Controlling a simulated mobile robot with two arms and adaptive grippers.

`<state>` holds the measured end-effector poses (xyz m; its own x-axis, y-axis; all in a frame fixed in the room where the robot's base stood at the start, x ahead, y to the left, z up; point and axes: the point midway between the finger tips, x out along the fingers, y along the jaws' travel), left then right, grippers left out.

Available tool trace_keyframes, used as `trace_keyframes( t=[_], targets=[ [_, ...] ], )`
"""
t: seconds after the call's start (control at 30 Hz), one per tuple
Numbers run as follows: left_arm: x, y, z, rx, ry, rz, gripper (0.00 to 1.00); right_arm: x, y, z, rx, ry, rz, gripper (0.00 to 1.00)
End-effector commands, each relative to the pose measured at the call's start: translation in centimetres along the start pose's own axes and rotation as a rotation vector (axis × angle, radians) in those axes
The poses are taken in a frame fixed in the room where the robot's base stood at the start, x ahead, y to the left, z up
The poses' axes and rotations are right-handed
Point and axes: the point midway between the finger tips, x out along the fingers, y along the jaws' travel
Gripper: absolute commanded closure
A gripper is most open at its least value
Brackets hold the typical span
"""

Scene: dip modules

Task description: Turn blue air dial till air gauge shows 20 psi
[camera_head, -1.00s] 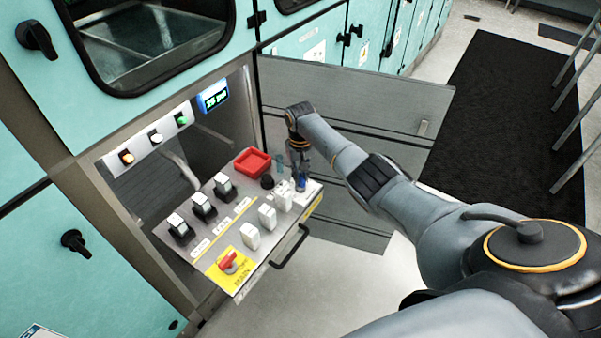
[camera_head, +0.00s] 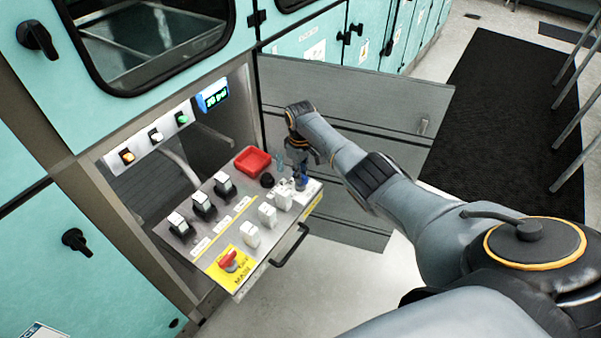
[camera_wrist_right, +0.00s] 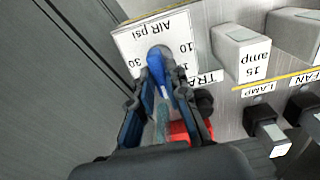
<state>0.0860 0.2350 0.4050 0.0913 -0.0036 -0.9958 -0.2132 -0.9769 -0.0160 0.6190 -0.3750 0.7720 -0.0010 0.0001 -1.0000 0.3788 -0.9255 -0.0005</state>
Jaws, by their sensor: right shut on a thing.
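The blue air dial (camera_wrist_right: 156,68) is on a white plate marked "AIR psi" with 10 and 30 (camera_wrist_right: 128,42) in the right wrist view. My right gripper (camera_head: 300,176) is shut on the dial at the panel's far right corner. In the right wrist view its fingers (camera_wrist_right: 164,92) stand on both sides of the dial, and its pointed end shows beyond them. The air gauge (camera_head: 213,97), a small blue display with green digits, appears to read 20 psi in the head view. My left gripper is not in view.
The sloped control panel (camera_head: 205,262) carries white and black switches, a red square button (camera_head: 252,160) and a red main switch (camera_head: 230,260). A black handle (camera_head: 290,245) juts from its front edge. A grey open door (camera_head: 370,95) stands behind my right arm.

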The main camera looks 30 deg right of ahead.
Motion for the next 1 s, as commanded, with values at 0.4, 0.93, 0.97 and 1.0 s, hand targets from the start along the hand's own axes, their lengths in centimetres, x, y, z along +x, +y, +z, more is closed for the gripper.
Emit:
trace_keyframes(
  t=[0.4, 0.93, 0.97, 1.0],
  targets=[
    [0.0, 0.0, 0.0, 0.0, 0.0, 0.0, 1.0, -0.1, 0.0, -0.1, -0.005, 0.004, 0.002, 0.83],
    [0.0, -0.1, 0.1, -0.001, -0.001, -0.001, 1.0, -0.7, 0.1, -0.1, -0.005, 0.003, 0.001, 0.62],
    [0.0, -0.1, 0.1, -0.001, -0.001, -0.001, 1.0, -0.9, 0.1, -0.1, -0.005, 0.003, 0.001, 0.62],
    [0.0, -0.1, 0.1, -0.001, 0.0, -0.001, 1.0, -1.4, 0.1, -0.1, -0.005, 0.004, 0.002, 0.62]
  ],
)
